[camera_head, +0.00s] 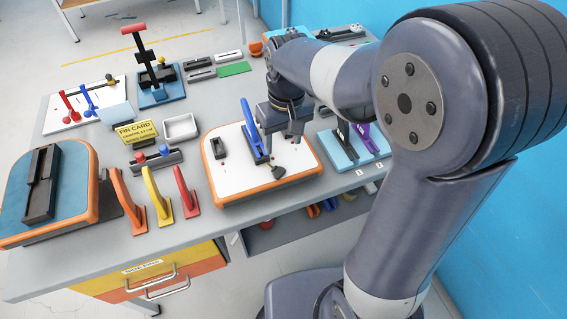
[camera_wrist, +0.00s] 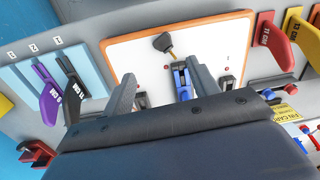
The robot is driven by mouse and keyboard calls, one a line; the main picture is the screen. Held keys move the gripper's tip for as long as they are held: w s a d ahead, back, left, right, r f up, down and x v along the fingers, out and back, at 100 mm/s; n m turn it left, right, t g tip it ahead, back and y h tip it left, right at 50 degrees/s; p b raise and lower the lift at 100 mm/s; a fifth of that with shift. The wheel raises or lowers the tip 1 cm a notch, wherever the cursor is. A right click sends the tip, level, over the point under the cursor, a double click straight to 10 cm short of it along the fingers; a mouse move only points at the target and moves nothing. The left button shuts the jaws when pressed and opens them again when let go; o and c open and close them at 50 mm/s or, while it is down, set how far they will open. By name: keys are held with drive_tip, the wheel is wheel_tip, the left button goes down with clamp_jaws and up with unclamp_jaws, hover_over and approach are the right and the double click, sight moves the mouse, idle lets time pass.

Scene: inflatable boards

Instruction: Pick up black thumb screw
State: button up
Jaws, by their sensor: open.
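A dark, nearly black knob on a short brownish shaft, which looks like the black thumb screw (camera_head: 277,171), lies near the front edge of the white, orange-rimmed board (camera_head: 225,185). In the wrist view the screw (camera_wrist: 162,43) shows ahead of the fingertips, beside the end of a blue fin (camera_wrist: 181,82). The fin stands upright in a dark base on the board (camera_wrist: 130,50). My gripper (camera_head: 281,141) is open above the board, behind the screw and apart from it. In the wrist view my gripper (camera_wrist: 163,78) has nothing clamped between its fingers; the fin shows near the right finger.
Dark slot blocks (camera_head: 217,148) sit on the board. A light-blue board (camera_head: 340,155) with black and purple fins stands to the right. Orange, yellow and red fins (camera_head: 157,196) stand to the left. A yellow fin card (camera_head: 137,133) and white tray (camera_head: 180,127) are behind.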

sight(280, 171)
drive_tip(key=f, duration=0.6)
drive_tip(key=f+p, duration=0.1)
drive_tip(key=f, duration=0.3)
drive_tip(key=shift+s+a, duration=0.4)
drive_tip(key=c, duration=1.1)
